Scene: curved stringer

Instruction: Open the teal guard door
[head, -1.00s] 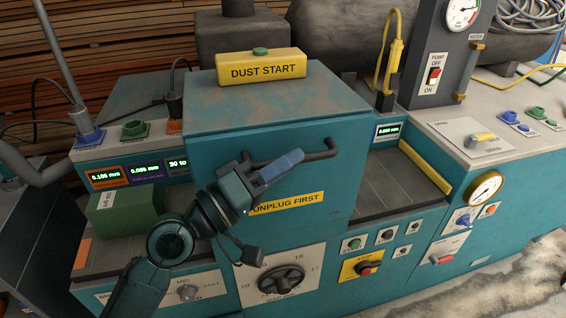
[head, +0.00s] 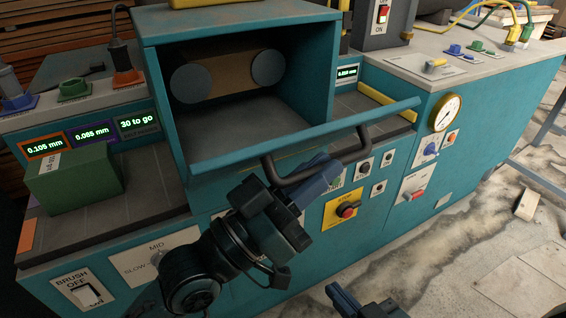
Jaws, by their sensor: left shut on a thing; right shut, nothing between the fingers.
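The teal guard door (head: 240,165) is tilted down and outward from the front of the teal housing. The housing's dark interior shows, with a brown block (head: 228,76) between two grey-blue round discs. A dark bar handle (head: 282,176) sticks out from the door's outer side, just below its upper edge. My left gripper (head: 322,176) is shut on this handle, with its blue fingers across the bar. The gripper hides part of the handle and the door's outer face. My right gripper (head: 340,293) shows at the bottom edge, shut and empty, apart from the door.
A green box (head: 75,180) stands on the slatted bed left of the housing. A yellow plate with a red button (head: 346,210) and several small buttons lie close beside my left gripper. A gauge (head: 446,112) is at the right. The floor at the right is mostly free.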

